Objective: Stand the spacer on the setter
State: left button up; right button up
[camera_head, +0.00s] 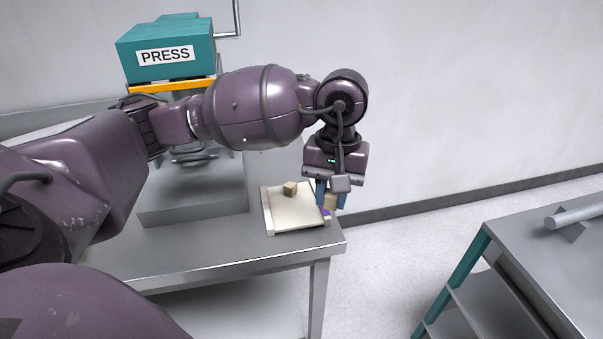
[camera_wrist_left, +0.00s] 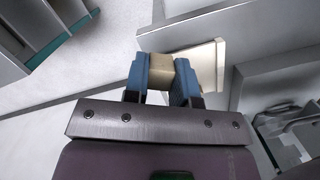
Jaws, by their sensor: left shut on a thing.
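The setter (camera_head: 290,212) is a flat cream plate lying on the grey metal table near its right end. My left gripper (camera_head: 330,204) points down over the setter's right edge, its blue fingers shut on a tan block, the spacer (camera_head: 330,200). In the left wrist view the spacer (camera_wrist_left: 158,67) sits between the two blue fingers, with part of the setter (camera_wrist_left: 210,55) behind it. Whether the spacer touches the setter I cannot tell. A small purple patch shows just below the fingers. My right gripper is not in view.
A small tan cube (camera_head: 290,188) stands on the setter's far part. A separate grey bench (camera_head: 540,245) with a metal rod (camera_head: 575,217) is at the right, with open floor between.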

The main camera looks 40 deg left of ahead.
pick_arm(q)
jog(key=shift+w+a+r+n+p, duration=0.1)
jog(key=shift+w+n+p, duration=0.1)
jog(key=shift+n, duration=0.4)
jog(key=shift+w+a+r+n+p, duration=0.1)
jog(key=shift+w+n, duration=0.1)
jog(key=shift+n, duration=0.4)
jog(key=shift+w+a+f+n+t+p, duration=0.45)
jog(key=shift+a+f+n, duration=0.95)
jog(key=shift+n, duration=2.15)
jog(key=shift+w+a+f+n+t+p, duration=0.3)
jog(key=shift+a+f+n+t+p, duration=0.4)
jog(key=shift+a+n, duration=1.95)
jog(key=shift+w+a+f+n+t+p, duration=0.3)
jog(key=shift+a+f+n, duration=0.7)
jog(key=shift+n, duration=3.4)
jog(key=shift+d+f+h+b, duration=0.15)
jog(key=shift+f, duration=0.35)
jog(key=shift+d+f+h+b, duration=0.15)
jog(key=shift+f, duration=0.35)
jog(key=shift+w, duration=0.1)
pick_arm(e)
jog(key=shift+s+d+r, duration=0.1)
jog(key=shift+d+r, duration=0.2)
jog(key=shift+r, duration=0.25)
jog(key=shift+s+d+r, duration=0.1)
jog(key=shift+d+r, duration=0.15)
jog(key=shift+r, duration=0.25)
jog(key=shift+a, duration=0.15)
